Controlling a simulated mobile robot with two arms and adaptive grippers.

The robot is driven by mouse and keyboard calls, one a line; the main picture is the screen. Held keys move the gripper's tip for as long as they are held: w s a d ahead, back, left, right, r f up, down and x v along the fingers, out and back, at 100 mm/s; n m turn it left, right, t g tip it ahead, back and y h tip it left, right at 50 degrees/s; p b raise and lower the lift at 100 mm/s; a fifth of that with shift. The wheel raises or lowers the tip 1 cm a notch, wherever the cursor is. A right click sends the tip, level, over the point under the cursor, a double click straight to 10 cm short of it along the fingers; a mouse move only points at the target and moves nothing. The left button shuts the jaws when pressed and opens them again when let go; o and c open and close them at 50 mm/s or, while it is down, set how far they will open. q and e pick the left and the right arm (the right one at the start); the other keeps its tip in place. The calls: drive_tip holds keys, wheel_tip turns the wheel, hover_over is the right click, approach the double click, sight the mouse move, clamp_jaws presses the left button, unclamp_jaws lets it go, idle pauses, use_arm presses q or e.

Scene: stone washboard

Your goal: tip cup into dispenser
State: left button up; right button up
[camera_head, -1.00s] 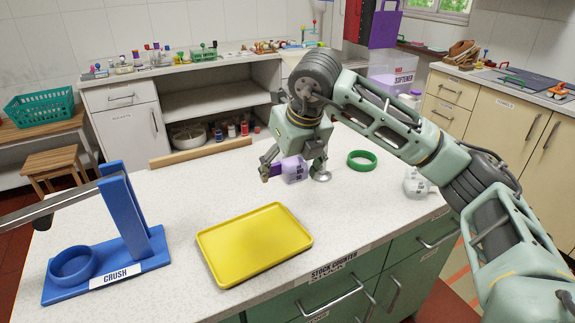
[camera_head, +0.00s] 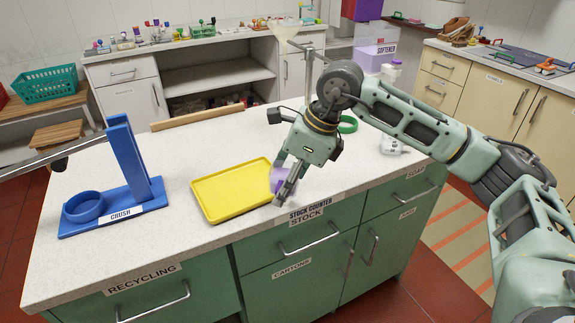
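My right gripper (camera_head: 284,190) points down over the front of the white counter, beside the right edge of the yellow tray. A small purple cup-like thing (camera_head: 278,177) shows at its fingers, mostly hidden by them; it seems to be held. A purple-and-white box marked SOFTENER (camera_head: 374,54) stands behind the counter and may be the dispenser. A white container (camera_head: 391,71) stands in front of it. My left gripper is not in view.
The yellow tray (camera_head: 232,190) lies empty on the counter. A blue press marked CRUSH (camera_head: 130,190) stands at left. A green ring (camera_head: 348,124) and a white jug-like item (camera_head: 393,147) are at the right. The counter between press and tray is clear.

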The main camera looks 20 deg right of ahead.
drive_tip(key=s+a+f+n+g+h, duration=0.1)
drive_tip(key=s+f+n+g+h, duration=0.1)
drive_tip(key=s+n, duration=0.6)
drive_tip(key=s+a+f+n+g+h, duration=0.1)
drive_tip(key=s+f+n+g, duration=0.4)
drive_tip(key=n, duration=1.2)
drive_tip(key=s+a+f, duration=0.1)
drive_tip(key=s, duration=0.2)
drive_tip(key=shift+s+a+h, duration=0.15)
drive_tip(key=shift+a+h, duration=0.1)
drive_tip(key=shift+h, duration=0.15)
